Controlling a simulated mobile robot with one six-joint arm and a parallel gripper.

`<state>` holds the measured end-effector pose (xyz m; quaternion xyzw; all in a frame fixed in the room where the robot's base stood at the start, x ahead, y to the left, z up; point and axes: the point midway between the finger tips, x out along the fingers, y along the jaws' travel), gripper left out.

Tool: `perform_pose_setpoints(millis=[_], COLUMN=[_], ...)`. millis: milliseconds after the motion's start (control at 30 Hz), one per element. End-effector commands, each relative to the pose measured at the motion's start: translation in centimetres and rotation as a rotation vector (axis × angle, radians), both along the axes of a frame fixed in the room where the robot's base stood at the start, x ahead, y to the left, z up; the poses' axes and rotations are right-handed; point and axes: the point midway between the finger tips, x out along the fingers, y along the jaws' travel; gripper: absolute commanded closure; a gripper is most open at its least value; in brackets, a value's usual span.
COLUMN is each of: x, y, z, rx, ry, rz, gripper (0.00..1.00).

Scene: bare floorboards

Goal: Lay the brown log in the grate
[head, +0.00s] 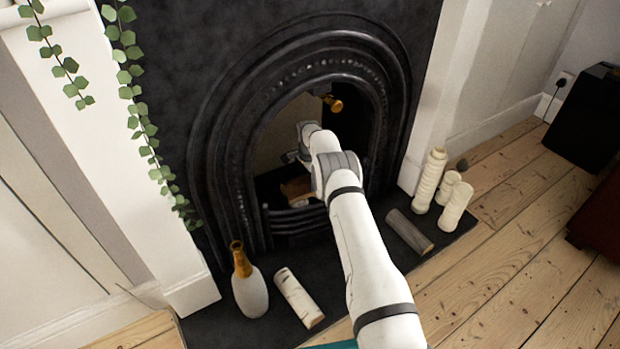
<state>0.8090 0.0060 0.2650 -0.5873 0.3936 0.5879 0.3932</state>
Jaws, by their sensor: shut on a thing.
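The black grate (298,221) sits low in the arched fireplace opening, with curved bars across its front. My arm reaches into the opening from the front. My gripper (294,165) is inside the arch, above the grate, and is shut on the brown log (296,187). Only part of the log shows, just behind and above the front bars; my arm hides its right side. I cannot tell whether the log touches the grate.
On the dark hearth are a white vase with a gold neck (248,282), a pale birch log (299,298), a grey log (408,232) and white candles (441,190). A brass knob (333,103) sticks out high in the opening. Ivy (140,110) hangs at left.

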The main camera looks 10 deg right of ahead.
Motion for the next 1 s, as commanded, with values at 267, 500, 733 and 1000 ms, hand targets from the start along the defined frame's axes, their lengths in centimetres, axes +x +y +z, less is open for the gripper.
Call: perform_pose_setpoints(millis=[267,500,733,1000], x=[0.1,0.1,0.1,0.0], y=[0.0,0.1,0.1,0.1], z=[-0.1,-0.5,-1.0,-1.1], rx=[0.0,0.0,0.0,0.0], ry=[-0.002,-0.002,-0.002,-0.001], rz=[0.0,0.001,0.001,0.002], gripper=[0.74,0.74,0.74,0.2])
